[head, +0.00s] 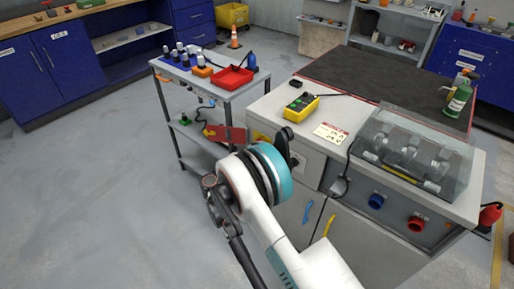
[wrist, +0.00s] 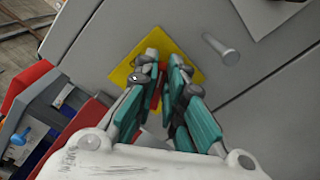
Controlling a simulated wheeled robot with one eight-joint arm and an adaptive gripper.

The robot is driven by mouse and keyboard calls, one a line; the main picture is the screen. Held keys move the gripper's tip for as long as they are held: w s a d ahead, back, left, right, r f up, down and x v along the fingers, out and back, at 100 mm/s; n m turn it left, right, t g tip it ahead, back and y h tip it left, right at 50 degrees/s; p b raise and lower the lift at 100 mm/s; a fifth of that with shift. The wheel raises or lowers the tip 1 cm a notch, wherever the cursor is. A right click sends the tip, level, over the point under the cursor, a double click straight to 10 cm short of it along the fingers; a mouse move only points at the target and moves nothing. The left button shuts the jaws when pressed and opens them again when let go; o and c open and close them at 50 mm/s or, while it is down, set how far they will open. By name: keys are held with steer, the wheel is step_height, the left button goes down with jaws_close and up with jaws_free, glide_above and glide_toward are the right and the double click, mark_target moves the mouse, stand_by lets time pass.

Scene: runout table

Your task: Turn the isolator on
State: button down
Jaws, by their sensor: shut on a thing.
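The isolator shows in the wrist view as a yellow square plate (wrist: 188,48) on the grey cabinet face, with a red handle (wrist: 156,98) partly visible between my fingers. My gripper (wrist: 164,62) is in front of the plate, its teal-padded fingers shut on the red handle. The fingers cover most of the handle, so its exact angle is hard to tell. In the head view my own arm hides the gripper and the handle; only a bit of the yellow plate (head: 259,137) shows beside it.
A trolley with a red tray (head: 232,79) stands close on the left. A metal peg (wrist: 221,48) sticks out near the plate. Floor at left is clear.

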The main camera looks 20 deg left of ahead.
steer(key=m, duration=0.3)
steer(key=f+m, duration=0.1)
steer(key=m, duration=0.2)
steer(key=shift+s+d, duration=0.1)
steer(key=shift+d, duration=0.05)
steer(key=shift+m, duration=0.3)
steer(key=c, duration=1.7)
jaws_free()
steer(key=shift+s, duration=0.1)
steer(key=v, duration=1.2)
